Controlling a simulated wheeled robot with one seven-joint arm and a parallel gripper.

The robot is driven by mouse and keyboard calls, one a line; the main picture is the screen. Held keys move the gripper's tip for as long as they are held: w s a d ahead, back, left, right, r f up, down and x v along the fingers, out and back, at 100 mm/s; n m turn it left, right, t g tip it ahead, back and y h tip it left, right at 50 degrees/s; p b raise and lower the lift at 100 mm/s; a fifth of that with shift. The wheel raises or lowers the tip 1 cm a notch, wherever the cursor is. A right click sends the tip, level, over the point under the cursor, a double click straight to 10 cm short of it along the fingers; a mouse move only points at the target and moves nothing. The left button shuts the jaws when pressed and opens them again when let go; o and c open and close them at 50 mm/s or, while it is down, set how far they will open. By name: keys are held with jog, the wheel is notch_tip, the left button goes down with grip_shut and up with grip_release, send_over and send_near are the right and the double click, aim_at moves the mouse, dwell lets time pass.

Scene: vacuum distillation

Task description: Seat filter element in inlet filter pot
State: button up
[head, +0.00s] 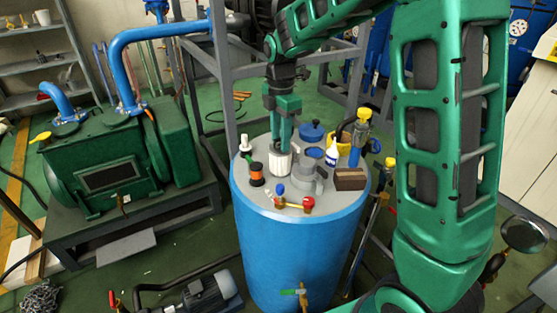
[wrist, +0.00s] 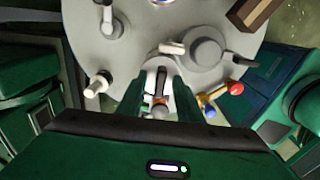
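The white, ribbed filter element (head: 279,163) is upright at the top of the blue drum, left of the grey pot. My gripper (head: 282,146) points straight down with its fingertips at the element's upper part. In the wrist view, my gripper's two green fingers (wrist: 160,88) are apart, with a white piece (wrist: 152,76) between them. Whether the fingers press on it is not clear. The grey pot (head: 308,178), probably the inlet filter pot, stands just right of the element, and it also shows in the wrist view (wrist: 206,50). The element's lower end is partly unclear.
The blue drum (head: 290,245) has a crowded grey top. Around it stand an orange-black jar (head: 256,175), a red-handled valve (head: 308,203), a brown block (head: 350,179), a white bottle (head: 332,155), a blue lid (head: 312,130) and a yellow-topped fitting (head: 362,125).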

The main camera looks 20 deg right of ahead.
grip_shut()
dwell(1.4)
